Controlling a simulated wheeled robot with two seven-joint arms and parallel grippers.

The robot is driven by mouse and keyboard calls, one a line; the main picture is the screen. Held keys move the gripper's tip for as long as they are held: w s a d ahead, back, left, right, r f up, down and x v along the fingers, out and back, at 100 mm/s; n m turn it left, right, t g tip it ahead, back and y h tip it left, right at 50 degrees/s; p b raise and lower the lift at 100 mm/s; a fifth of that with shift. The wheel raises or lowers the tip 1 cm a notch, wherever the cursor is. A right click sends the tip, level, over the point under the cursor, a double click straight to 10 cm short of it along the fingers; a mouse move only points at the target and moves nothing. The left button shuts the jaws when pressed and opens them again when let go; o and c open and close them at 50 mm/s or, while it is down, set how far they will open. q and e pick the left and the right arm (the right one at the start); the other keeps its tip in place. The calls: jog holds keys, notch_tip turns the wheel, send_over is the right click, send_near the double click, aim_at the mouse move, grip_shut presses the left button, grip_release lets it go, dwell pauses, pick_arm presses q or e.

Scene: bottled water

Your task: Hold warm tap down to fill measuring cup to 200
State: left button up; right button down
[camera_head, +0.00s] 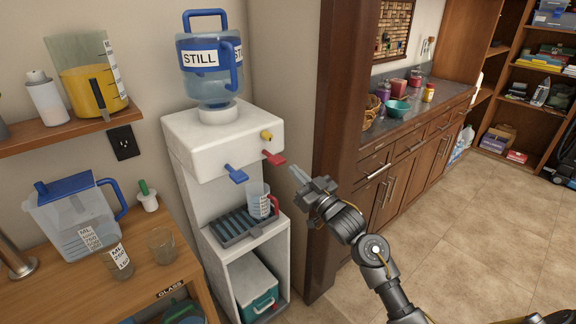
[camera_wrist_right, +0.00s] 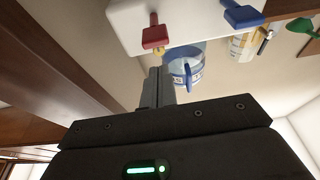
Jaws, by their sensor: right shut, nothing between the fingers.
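A clear measuring cup (camera_head: 256,198) with a red handle stands upright on the dispenser's dark drip tray (camera_head: 232,228). I cannot make out a water level in it. The red tap lever (camera_head: 274,158) sits on the front of the white dispenser (camera_head: 205,143), above the cup; it also shows in the wrist view (camera_wrist_right: 154,37). The blue tap lever (camera_head: 236,174) is to its left. My right gripper (camera_head: 298,176) is shut and empty. Its fingertips, seen in the wrist view (camera_wrist_right: 158,74), are just right of and below the red lever, apparently apart from it. My left gripper is not in view.
A blue STILL bottle (camera_head: 207,66) sits on top of the dispenser, with a yellow knob (camera_head: 266,135) near the red lever. A wooden table (camera_head: 140,270) with a pitcher (camera_head: 80,212) and glasses stands at left. A brown door frame (camera_head: 335,120) rises beside my right arm.

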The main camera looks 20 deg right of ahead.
jog(key=b+v, duration=0.1)
jog(key=v, duration=0.4)
jog(key=shift+s+d, duration=0.1)
jog(key=shift+s, duration=0.15)
